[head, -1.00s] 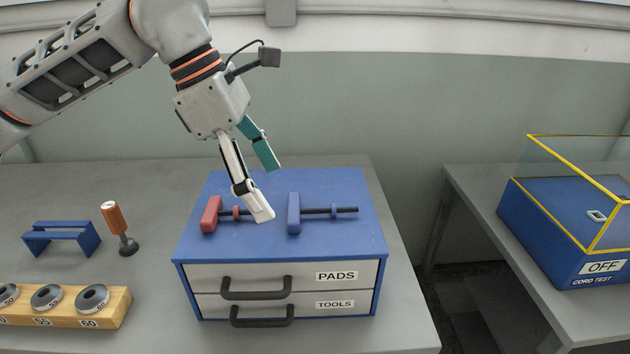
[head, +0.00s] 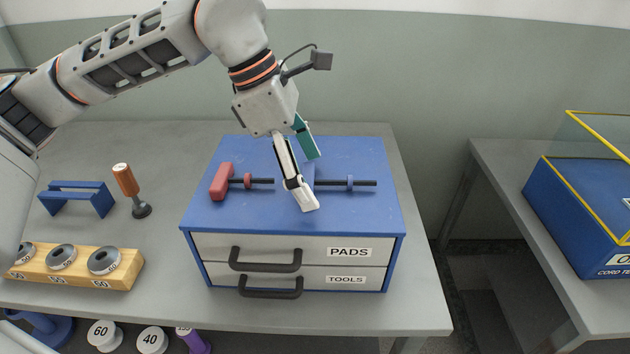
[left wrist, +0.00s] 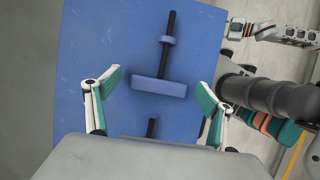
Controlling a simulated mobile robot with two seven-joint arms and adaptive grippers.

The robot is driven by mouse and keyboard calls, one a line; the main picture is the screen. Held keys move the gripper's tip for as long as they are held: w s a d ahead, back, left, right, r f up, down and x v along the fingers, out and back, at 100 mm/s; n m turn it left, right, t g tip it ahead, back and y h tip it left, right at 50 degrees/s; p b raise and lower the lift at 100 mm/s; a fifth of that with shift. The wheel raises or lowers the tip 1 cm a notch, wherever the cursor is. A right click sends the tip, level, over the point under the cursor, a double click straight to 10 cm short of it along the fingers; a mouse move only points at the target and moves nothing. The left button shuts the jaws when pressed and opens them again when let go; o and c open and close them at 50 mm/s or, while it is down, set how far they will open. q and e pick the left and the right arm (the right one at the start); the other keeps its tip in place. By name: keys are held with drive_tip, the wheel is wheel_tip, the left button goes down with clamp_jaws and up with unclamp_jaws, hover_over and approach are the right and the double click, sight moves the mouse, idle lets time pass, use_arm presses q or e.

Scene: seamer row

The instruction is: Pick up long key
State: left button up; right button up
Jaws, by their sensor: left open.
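A blue key (head: 350,184) with a black shaft and a small collar lies flat on top of the blue drawer cabinet (head: 345,215). Its block handle is mostly hidden behind my left finger in the head view. The left wrist view shows the handle (left wrist: 158,86) plainly. A red key (head: 221,182) lies to its left, with a shorter-looking shaft. My left gripper (head: 310,178) is open and empty. Its fingers stand apart on either side of the blue handle in the wrist view; I cannot tell their height above the cabinet top.
A blue bridge-shaped stand (head: 76,199), an orange-handled tool (head: 126,180) and a wooden block with grey rings (head: 125,274) are at left. Drawers marked PADS and TOOLS are closed. A gap separates the table from another bench with a blue, yellow-edged case (head: 560,215).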

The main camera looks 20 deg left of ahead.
use_arm(q)
drive_tip(key=c, duration=1.2)
drive_tip(key=shift+c, duration=0.2)
